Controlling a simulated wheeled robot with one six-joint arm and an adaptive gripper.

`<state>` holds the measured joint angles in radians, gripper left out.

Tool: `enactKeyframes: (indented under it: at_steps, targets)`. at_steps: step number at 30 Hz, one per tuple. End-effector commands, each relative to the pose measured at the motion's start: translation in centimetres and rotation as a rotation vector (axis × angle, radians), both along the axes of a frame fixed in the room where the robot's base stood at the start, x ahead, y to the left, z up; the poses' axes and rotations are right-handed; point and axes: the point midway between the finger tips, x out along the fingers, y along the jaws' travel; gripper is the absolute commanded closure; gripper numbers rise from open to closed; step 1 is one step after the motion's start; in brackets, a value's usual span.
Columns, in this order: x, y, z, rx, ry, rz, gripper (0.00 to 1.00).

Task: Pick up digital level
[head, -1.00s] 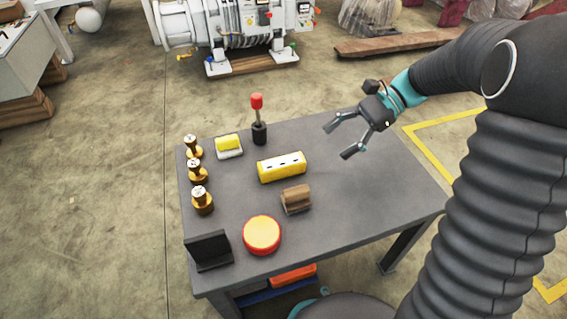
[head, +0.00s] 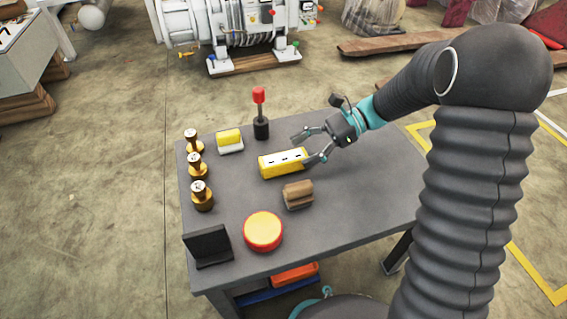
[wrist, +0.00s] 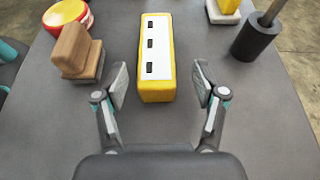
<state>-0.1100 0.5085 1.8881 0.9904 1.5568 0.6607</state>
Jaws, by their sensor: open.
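The digital level is a yellow block (head: 283,163) with a white top face and dark slots, lying on the grey table. My gripper (head: 310,148) is open and empty, at the right end of the level in the head view. Both fingers (wrist: 160,88) show spread apart in the wrist view, with neither clearly touching the level.
A wooden-handled block (head: 298,194) and a round red-yellow item (head: 263,231) lie in front. A red-topped tool in a black holder (head: 261,115) and a yellow-white block (head: 230,141) stand behind. Several brass pieces (head: 202,196) line the left edge. The table's right side (head: 375,185) is clear.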

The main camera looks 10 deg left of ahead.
Motion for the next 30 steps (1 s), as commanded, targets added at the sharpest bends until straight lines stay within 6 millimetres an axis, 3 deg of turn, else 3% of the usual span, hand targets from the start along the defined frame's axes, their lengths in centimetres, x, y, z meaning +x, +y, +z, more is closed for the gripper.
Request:
enactKeyframes:
  at_steps: [5,15,22,23,30]
  targets:
    - [-0.5,0.6,-0.3,0.0,0.0,0.001,0.29]
    - [-2.9,3.9,-1.7,0.0,0.0,0.002,0.29]
    - [-3.0,4.1,-1.7,0.0,-0.001,0.0,0.29]
    - [-3.0,4.1,-1.7,0.0,-0.001,0.0,0.32]
    - [-2.9,4.1,-1.7,0.0,-0.001,0.0,0.92]
